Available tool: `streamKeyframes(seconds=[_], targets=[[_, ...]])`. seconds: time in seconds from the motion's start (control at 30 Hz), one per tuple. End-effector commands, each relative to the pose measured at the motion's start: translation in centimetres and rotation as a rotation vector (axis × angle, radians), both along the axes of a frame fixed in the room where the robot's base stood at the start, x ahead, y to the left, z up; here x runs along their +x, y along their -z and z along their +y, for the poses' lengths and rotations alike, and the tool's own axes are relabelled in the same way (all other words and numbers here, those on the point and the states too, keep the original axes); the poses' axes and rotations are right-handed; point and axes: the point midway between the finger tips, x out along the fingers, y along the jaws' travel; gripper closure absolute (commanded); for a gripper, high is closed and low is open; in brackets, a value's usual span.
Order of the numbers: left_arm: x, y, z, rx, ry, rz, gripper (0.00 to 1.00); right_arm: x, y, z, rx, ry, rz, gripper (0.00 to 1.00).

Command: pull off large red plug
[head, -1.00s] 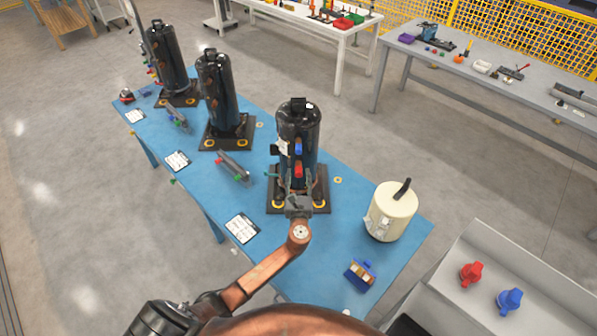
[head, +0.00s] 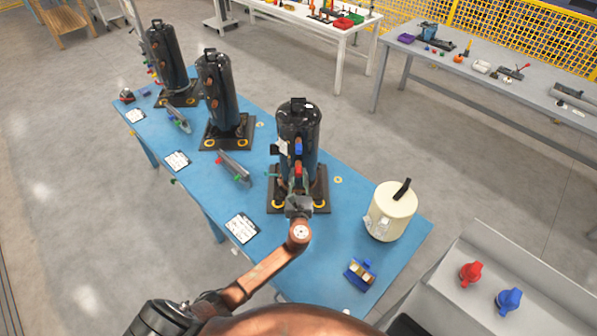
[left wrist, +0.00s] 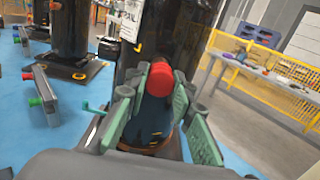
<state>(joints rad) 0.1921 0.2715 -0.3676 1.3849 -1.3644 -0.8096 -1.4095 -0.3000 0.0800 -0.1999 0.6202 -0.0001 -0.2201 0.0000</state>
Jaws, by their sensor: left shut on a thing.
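The nearest black compressor (head: 299,118) stands upright on the blue table. On its front are a blue plug (head: 298,149) and, below it, the large red plug (head: 298,169). My left gripper (head: 298,182) is at the front of this compressor, shut on the red plug. In the left wrist view the red plug (left wrist: 160,78) shows between the green finger pads. The plug still looks to be at the compressor's front; its joint with the fitting is hidden. My right gripper is not in view.
Two more black compressors (head: 217,92) (head: 168,55) stand farther back on the blue table (head: 330,205). A cream canister (head: 390,212) stands to the right. A grey tray holds a red cap (head: 471,273) and a blue cap (head: 509,299). A blue box (head: 360,274) lies near the front edge.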

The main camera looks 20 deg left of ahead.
Motion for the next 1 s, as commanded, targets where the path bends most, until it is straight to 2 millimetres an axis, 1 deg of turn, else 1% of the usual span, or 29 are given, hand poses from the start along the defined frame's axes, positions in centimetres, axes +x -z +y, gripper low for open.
streamKeyframes(seconds=[0.37, 1.0], targets=[[-0.1, 0.0, 0.0, 0.000, 0.000, 0.000, 1.00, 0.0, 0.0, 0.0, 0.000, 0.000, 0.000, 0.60], [-2.2, 0.0, -1.1, 0.000, 0.001, 0.001, 1.00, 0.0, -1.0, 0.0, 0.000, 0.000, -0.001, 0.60]])
